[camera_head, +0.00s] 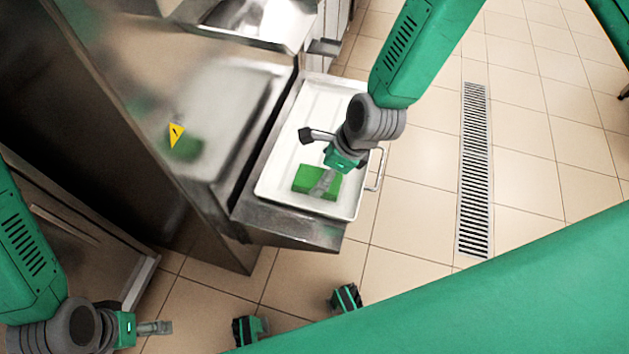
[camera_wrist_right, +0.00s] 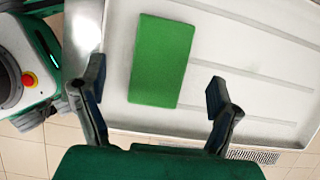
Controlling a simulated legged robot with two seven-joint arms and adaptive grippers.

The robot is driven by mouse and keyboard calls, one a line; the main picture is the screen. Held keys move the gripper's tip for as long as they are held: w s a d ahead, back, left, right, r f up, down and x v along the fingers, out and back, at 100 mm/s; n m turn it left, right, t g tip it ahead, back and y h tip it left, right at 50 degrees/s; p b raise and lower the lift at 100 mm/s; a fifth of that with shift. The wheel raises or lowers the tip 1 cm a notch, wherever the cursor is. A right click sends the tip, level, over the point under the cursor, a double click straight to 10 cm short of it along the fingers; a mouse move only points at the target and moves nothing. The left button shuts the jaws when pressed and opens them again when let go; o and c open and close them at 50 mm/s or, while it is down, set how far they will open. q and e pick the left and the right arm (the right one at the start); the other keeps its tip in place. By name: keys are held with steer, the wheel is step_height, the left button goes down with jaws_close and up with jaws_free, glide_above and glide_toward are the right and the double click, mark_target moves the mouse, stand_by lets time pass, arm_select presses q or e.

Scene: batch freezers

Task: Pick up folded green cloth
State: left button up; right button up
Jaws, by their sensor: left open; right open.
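The folded green cloth (camera_head: 302,178) lies flat in the white tray (camera_head: 285,150), near its front end. In the right wrist view the cloth (camera_wrist_right: 160,55) is a plain green rectangle on the tray floor (camera_wrist_right: 235,60). My right gripper (camera_head: 323,182) is over the cloth and hides part of it in the head view. In the wrist view my right gripper (camera_wrist_right: 155,92) is open, with one finger on each side of the cloth's near part and nothing between them gripped. My left gripper (camera_head: 155,328) is open and empty at the lower left, away from the tray.
The tray stands on a steel ledge (camera_head: 290,228) of the freezer (camera_head: 215,110), whose steel body rises to its left. A tray handle (camera_head: 378,168) sticks out on the right. The tiled floor (camera_head: 420,230) and a drain grate (camera_head: 473,170) lie to the right.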

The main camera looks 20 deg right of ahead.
mark_target(318, 178)
steer(key=f, duration=0.1)
steer(key=f+b, duration=0.1)
steer(key=f, duration=0.2)
steer(key=shift+w, duration=0.35)
steer(key=shift+a+f, duration=0.2)
steer(key=shift+f, duration=0.1)
steer(key=shift+a+r, duration=0.1)
steer(key=shift+a, duration=0.45)
steer(key=shift+c, duration=0.4)
steer(key=shift+d, duration=0.1)
steer(key=c, duration=1.2)
steer(key=shift+d, duration=0.25)
steer(key=shift+c, duration=0.4)
arm_select(q)
steer(key=p, duration=0.1)
steer(key=r+p, duration=0.1)
steer(key=shift+d+r+p, duration=0.2)
steer(key=shift+d+p, duration=0.1)
arm_select(e)
step_height(318, 178, up, 10)
steer(key=shift+a, duration=0.1)
